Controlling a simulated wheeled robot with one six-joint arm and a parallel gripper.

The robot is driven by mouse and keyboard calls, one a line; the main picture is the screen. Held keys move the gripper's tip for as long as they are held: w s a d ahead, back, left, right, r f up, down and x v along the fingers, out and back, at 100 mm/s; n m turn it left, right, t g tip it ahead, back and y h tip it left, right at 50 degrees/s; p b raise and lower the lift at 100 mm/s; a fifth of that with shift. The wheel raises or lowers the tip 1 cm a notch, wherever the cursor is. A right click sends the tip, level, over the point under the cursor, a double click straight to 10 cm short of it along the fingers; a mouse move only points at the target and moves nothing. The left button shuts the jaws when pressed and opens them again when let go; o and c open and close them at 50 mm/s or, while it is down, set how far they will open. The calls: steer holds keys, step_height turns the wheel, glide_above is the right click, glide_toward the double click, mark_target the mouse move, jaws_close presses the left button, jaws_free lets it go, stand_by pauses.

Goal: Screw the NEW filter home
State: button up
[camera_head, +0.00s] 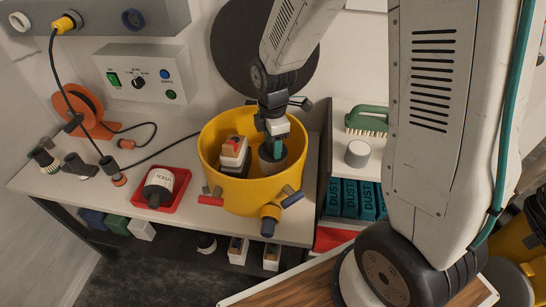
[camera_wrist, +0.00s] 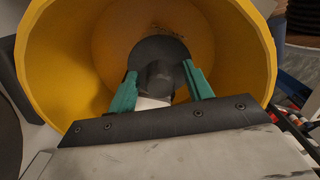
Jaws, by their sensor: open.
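The yellow drum (camera_head: 250,197) stands open on the bench. Inside it, at the right, is a dark grey cylinder (camera_head: 268,163), which I take to be the filter; no label shows on it. My gripper (camera_head: 277,150) reaches down into the drum over it. In the wrist view my gripper (camera_wrist: 160,70) is open, its green fingers on either side of the dark round cylinder (camera_wrist: 155,48). Whether the fingers touch it cannot be told. The cylinder's lower end and seat are hidden. A filter marked USED (camera_head: 159,187) lies in a red tray (camera_head: 181,186) left of the drum.
A red and white part (camera_head: 234,152) stands inside the drum, left of my gripper. The drum wall (camera_wrist: 55,60) surrounds the fingers. Right of it are a shelf with a grey-white cylinder (camera_head: 358,153) and a green brush (camera_head: 367,119). An orange reel (camera_head: 84,108) stands at left.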

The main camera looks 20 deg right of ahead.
steer(key=c, duration=1.1)
steer(key=m, duration=0.4)
steer(key=o, duration=1.1)
steer(key=shift+o, duration=0.2)
steer(key=shift+r, duration=0.1)
